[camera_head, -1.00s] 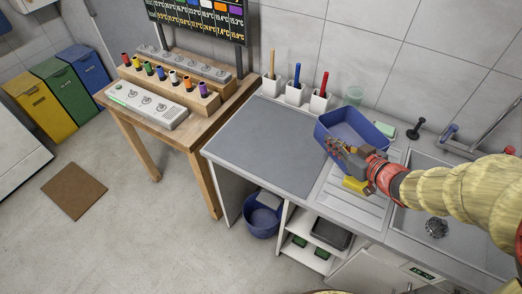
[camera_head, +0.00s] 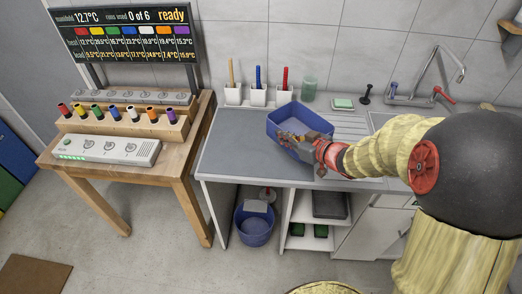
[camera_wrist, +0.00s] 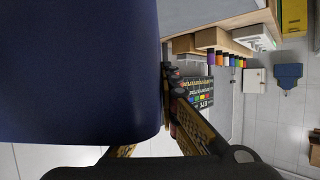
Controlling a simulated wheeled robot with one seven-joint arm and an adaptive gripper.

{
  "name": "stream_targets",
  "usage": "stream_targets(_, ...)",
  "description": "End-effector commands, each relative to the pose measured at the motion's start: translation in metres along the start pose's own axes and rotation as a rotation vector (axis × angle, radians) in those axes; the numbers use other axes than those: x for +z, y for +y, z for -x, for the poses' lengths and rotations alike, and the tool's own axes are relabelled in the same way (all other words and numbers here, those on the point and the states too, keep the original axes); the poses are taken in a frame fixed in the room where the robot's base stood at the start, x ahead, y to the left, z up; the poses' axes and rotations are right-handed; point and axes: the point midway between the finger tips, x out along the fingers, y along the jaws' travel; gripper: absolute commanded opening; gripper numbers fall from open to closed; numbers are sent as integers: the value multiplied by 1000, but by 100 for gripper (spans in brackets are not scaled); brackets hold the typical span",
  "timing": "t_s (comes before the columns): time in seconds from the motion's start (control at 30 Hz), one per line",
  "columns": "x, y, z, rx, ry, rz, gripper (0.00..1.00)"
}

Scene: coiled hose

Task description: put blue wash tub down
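The blue wash tub (camera_head: 283,122) is upright at the right part of the grey counter mat (camera_head: 240,150), beside the ribbed drainboard (camera_head: 350,127). My gripper (camera_head: 290,142) is at the tub's near right wall and looks shut on it. In the wrist view the tub's dark blue side (camera_wrist: 80,70) fills the left, with my gripper's fingers (camera_wrist: 172,85) at its edge. Whether the tub's base touches the counter cannot be told, as its near side and my gripper hide the contact.
White holders with brushes (camera_head: 257,95), a green cup (camera_head: 309,89) and a soap dish (camera_head: 342,104) stand along the wall. The sink is at right, partly behind my arm. Another blue bucket (camera_head: 254,228) is under the counter. The mat's left part is clear.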

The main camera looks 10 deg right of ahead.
Motion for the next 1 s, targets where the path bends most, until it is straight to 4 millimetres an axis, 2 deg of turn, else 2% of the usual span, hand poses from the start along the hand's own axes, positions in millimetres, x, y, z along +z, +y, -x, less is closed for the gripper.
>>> stream_targets(0.03, 4, -5, -16, -6, 0, 3, 0)
stream_targets(0.2, 6, -15, -56, -6, 0, 3, 0)
stream_targets(0.4, 28, -20, -92, -3, 0, 0, 0)
stream_targets(0.73, 38, -24, -113, -2, 0, 1, 0)
stream_targets(0.9, 61, -24, -125, -1, -1, -1, 0)
stream_targets(1.0, 67, -24, -128, -1, 0, 0, 0)
